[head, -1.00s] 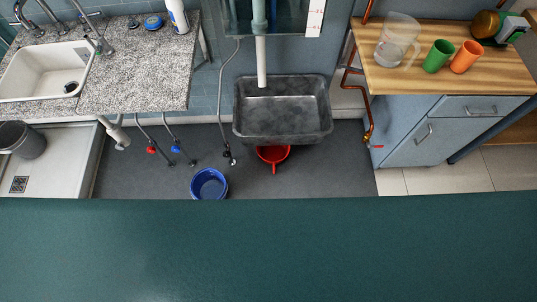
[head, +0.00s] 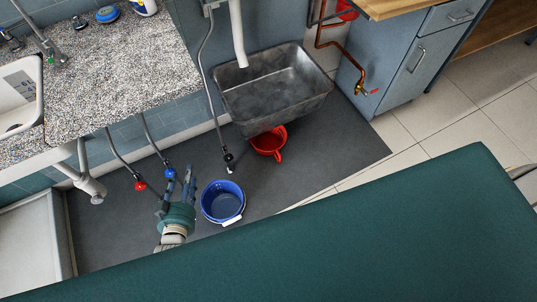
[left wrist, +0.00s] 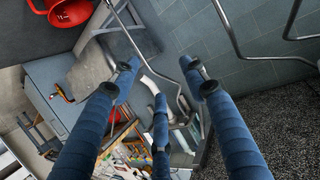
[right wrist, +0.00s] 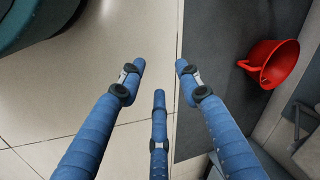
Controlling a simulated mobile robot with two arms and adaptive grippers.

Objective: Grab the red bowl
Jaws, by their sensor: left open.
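The red bowl (head: 268,143), with a handle, is on the dark grey floor mat, partly hidden under the front of the grey basin. It also shows in the left wrist view (left wrist: 68,12) at the top left, cut by the edge, and in the right wrist view (right wrist: 272,62) at the right. My left gripper (head: 184,178) is open and empty, left of the blue bucket and well apart from the red bowl. In the right wrist view, my right gripper (right wrist: 159,72) has its fingers spread and empty, with the bowl off to their right. It is not in the head view.
A blue bucket (head: 222,201) stands on the mat (head: 320,160) between my left gripper and the red bowl. The grey basin (head: 275,88) overhangs the bowl. Hoses and valves hang under the granite counter (head: 110,75). A green surface (head: 400,235) fills the front.

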